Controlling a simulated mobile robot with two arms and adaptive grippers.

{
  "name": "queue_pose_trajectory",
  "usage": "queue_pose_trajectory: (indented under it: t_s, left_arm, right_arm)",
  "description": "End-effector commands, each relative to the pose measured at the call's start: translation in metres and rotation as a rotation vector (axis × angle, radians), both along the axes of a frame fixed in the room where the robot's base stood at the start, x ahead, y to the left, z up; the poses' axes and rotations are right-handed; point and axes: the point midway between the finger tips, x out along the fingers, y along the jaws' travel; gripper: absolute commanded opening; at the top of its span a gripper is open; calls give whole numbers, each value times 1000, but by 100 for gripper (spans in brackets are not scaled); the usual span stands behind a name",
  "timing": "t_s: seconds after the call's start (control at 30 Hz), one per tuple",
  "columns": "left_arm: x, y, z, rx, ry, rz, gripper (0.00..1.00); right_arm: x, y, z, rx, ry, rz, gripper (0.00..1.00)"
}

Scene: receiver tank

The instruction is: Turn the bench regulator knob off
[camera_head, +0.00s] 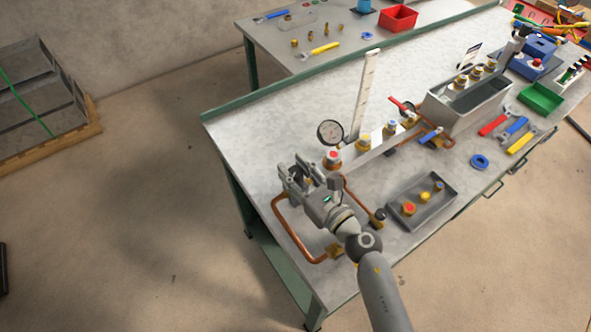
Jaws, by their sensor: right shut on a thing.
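My right gripper (304,181) is over the left end of the grey bench (262,128), with its arm coming up from the lower right. It is shut on what appears to be the regulator knob, which its fingers largely hide. Only a small brass-coloured bit shows between them. A round pressure gauge (330,132) and a red-topped brass fitting (333,158) stand just right of and behind the gripper. A copper pipe (290,226) loops below the gripper along the bench's front left edge. My left gripper is not in view.
A grey tray (393,209) with red, yellow and blue-topped fittings lies right of my arm. Brass fittings and a metal tank (428,108) stand further back right, with wrenches (493,124) beside it. The bench's back left surface is clear.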

Motion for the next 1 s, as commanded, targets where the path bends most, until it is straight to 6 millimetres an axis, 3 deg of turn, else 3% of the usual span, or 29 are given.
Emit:
queue_pose_trajectory:
  t_s: [0.47,1.0]
  left_arm:
    - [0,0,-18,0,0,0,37]
    - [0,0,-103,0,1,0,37]
  right_arm:
    - [1,-2,-4,-8,-4,149,10]
    - [1,-2,-9,-7,-5,563,10]
